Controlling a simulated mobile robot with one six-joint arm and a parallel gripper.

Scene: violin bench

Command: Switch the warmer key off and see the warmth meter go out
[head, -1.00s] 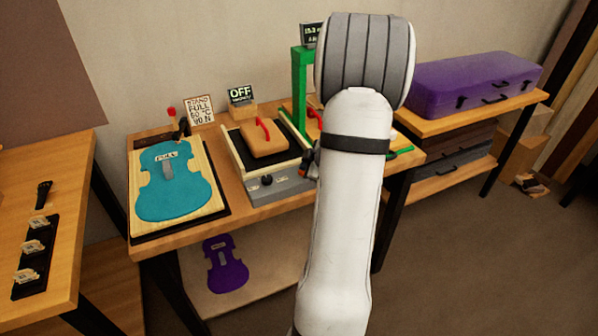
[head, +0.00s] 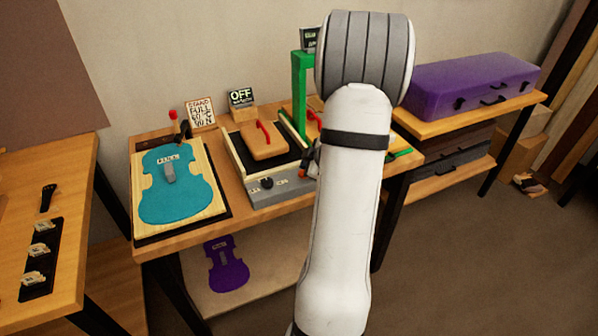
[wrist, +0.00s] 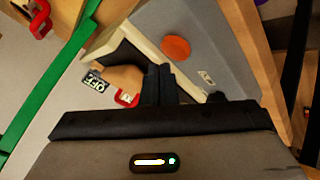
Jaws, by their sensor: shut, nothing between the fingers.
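The warmer's grey front panel (head: 283,187) carries a black key (head: 267,183) near its left part, with small labels beside it. In the wrist view the panel (wrist: 200,25) shows an orange round button (wrist: 176,47) and a small label; a dark shape at my gripper's edge may be the key. The meter display (head: 241,97) behind the warmer reads OFF; it also shows in the wrist view (wrist: 95,83). My gripper (wrist: 160,82) is shut and empty, close to the panel. In the head view it is mostly hidden behind my arm.
A wooden block with a red handle (head: 264,140) sits in the warmer's tray. A green frame (head: 300,90) stands to its right. A teal violin plate (head: 178,185) lies at the left. A purple case (head: 475,82) rests on the right table.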

